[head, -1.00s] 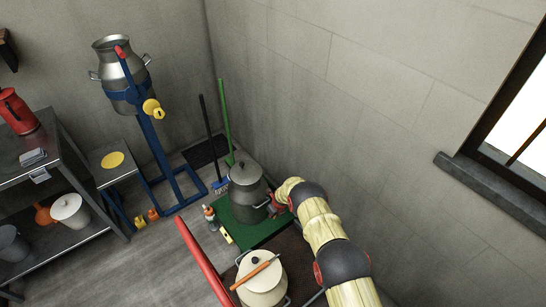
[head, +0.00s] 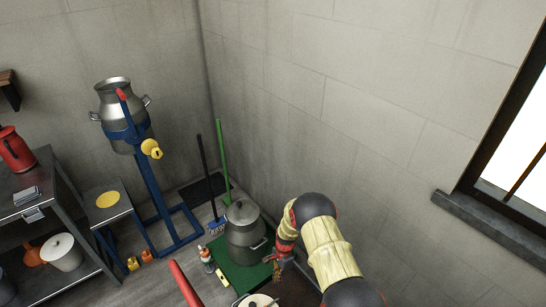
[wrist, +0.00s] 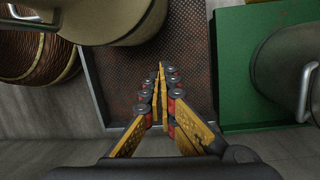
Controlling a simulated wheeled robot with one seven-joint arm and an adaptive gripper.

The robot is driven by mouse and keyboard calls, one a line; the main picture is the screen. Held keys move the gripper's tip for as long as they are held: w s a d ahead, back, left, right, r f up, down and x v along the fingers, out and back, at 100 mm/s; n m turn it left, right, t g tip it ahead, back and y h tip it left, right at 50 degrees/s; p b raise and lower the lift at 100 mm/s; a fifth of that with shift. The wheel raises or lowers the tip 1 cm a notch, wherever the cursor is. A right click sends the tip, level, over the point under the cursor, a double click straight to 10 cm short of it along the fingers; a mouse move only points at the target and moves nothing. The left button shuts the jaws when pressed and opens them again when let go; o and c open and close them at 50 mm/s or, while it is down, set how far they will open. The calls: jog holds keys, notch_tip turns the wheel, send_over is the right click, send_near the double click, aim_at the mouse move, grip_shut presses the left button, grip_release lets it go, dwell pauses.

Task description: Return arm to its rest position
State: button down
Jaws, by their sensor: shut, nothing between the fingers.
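My gripper (head: 278,270) is shut and empty. In the head view it hangs at the front right of a lidded grey can (head: 243,232), with my arm bent above it. In the wrist view its yellow fingers (wrist: 160,70) meet over a dark brown textured tray (wrist: 190,45) and touch nothing that I can see. The grey can shows at the right of the wrist view (wrist: 285,65), apart from the fingers, standing on a green platform (wrist: 235,65).
A cream pot (wrist: 110,15) and a woven basket (wrist: 35,55) are left of my fingers. A blue stand (head: 155,195) holds a metal milk can (head: 125,110). A black broom (head: 207,170) and a green broom (head: 222,150) lean in the corner. The wall is close on the right.

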jog(key=s+d+r+n, duration=0.2)
jog(key=s+r+n, duration=0.1)
jog(key=r, duration=0.9)
jog(key=s+d+r+n, duration=0.3)
jog(key=r+n, duration=0.1)
jog(key=r, duration=0.8)
jog(key=s+d+r+n, duration=0.2)
jog(key=s+r+n, duration=0.1)
jog(key=r, duration=0.8)
jog(key=s+d+r+t, duration=0.2)
jog(key=s+d+r, duration=0.1)
jog(key=s+r, duration=0.4)
jog(key=s+d+r+n+t+p, duration=0.1)
jog(key=s+d+r+t, duration=0.2)
jog(key=s+r, duration=0.4)
jog(key=s+d+r+t+h, duration=0.1)
jog(key=s+r, duration=0.6)
jog(key=r, duration=0.9)
jog(key=shift+s+d+r+n+t+p, duration=0.15)
jog(key=shift+s+d+n+t+p, duration=0.25)
jog(key=shift+d+t, duration=0.65)
jog(key=shift+d+g, duration=0.2)
jog(key=shift+g, duration=0.05)
